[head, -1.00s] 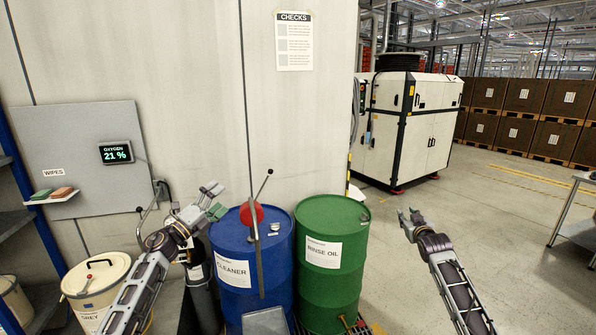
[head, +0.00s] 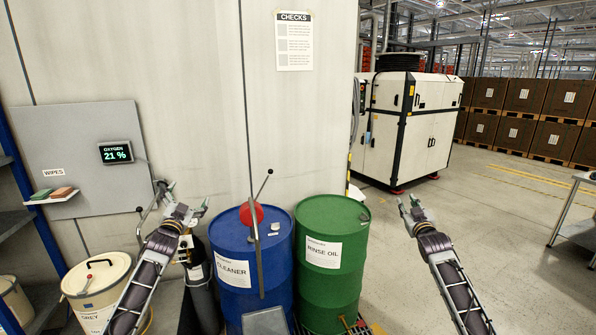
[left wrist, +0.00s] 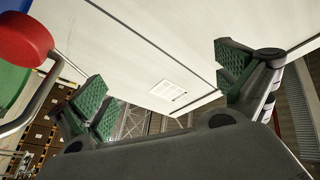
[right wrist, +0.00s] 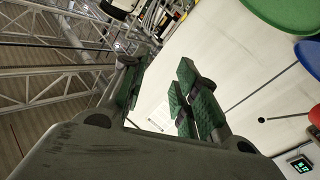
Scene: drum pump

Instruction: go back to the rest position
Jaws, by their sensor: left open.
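My left gripper (head: 187,198) is open and empty, pointing up in front of the wall, left of the blue CLEANER drum (head: 232,272). In the left wrist view its two green-padded fingers (left wrist: 165,88) stand wide apart with nothing between them. My right gripper (head: 409,204) is raised over clear floor, right of the green RINSE OIL drum (head: 327,285). In the right wrist view its fingers (right wrist: 156,98) are apart, with a narrower gap and nothing between them. Neither gripper touches anything that I can see.
A red ball-like part (head: 251,214) and a lever pump stand at the blue drum. A cream GREY bin (head: 95,285) is at the lower left. An oxygen display (head: 116,152) hangs on the wall. A white machine cabinet (head: 405,125) stands behind; floor at right is open.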

